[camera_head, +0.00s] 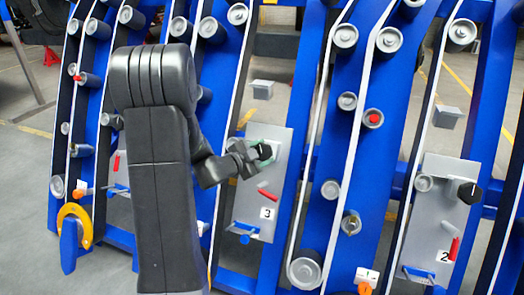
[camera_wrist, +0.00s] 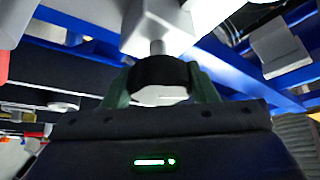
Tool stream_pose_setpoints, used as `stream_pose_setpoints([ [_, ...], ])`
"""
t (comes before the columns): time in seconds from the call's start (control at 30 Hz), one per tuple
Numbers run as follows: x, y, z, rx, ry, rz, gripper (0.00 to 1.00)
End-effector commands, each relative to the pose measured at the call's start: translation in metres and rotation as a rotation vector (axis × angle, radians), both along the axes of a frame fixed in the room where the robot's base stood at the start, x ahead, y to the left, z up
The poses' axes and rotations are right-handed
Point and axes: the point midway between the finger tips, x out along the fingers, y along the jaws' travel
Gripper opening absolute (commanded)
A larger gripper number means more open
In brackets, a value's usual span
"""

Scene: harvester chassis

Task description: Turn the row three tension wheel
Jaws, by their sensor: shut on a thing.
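The row three plate (camera_head: 250,222) is a grey panel with a "3" label at its lower part, in the middle of the head view. Its black tension wheel (camera_head: 265,152) sits near the top of the plate. My gripper (camera_head: 258,150) reaches it from the left and is shut on it. In the wrist view the black wheel (camera_wrist: 160,78) on its short grey shaft is between the two green fingers of my gripper (camera_wrist: 155,90). My arm hides part of the chassis to the left.
A red lever (camera_head: 268,194) and a blue handle (camera_head: 243,229) sit below the wheel on the same plate. The row two plate (camera_head: 437,225) with its own black wheel (camera_head: 469,193) stands at right. Blue chassis beams with several grey rollers and white belts surround the plates.

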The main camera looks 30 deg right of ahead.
Motion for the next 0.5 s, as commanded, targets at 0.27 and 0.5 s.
stream_pose_setpoints([
  [0.27, 0.0001, -0.0002, 0.0002, 0.020, -0.025, -0.018, 0.30],
  [0.5, 0.0001, -0.0002, 0.0000, 0.020, -0.026, -0.020, 0.30],
])
